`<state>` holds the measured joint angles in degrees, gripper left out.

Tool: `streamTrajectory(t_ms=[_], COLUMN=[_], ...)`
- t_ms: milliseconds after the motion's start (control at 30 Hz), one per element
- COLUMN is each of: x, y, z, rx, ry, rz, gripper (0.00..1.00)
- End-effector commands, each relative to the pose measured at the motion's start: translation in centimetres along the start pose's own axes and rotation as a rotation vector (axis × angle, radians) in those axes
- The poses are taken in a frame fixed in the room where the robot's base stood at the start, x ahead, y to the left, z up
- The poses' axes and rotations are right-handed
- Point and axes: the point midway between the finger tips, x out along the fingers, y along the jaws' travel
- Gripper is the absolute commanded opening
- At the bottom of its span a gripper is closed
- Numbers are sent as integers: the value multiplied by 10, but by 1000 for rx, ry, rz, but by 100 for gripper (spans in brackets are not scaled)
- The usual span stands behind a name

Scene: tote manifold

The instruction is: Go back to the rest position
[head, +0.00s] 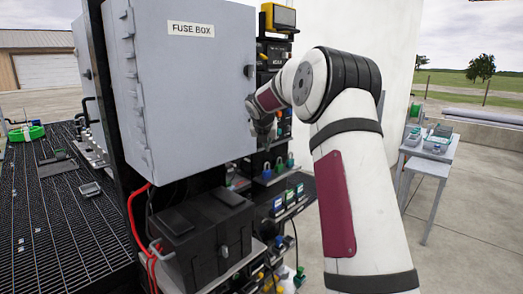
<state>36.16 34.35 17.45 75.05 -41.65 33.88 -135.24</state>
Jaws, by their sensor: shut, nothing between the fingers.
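My gripper (263,136) is in the head view at the right edge of the grey fuse box (190,85). It is small and dark here, shut, with nothing held between its fingers. My white arm with dark red panels reaches up from the lower right and bends over toward the box. The fuse box door is closed. I cannot tell whether the gripper touches the box or the shelves behind it.
A black battery box (205,235) with red cables sits below the fuse box. Shelves with padlocks (279,165) stand close behind the gripper. A black grated table (50,230) is at left, and a grey side table (428,150) at right. Concrete floor right of my arm is open.

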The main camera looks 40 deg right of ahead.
Motion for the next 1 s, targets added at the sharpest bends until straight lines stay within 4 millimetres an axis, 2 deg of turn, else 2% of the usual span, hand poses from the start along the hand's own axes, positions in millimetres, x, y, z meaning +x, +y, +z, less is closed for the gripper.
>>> streamTrajectory(t_ms=[33, 100, 300, 500, 767, 867, 967, 1000], x=[-9, -19, -42, -51, -56, -80, -120, -140], y=[-10, -18, -34, -39, -35, -19, 2, 10], z=[4, 7, 12, 14, 12, 3, -18, -29], rx=[4, 5, 3, 2, 17, 105, 275, 359], ry=[-4, -3, -1, -1, 0, 8, 29, 39], rz=[-6, -7, -6, -5, -2, 7, 16, 19], gripper=[0, 0, 0, 0, 0, 0, 0, 0])
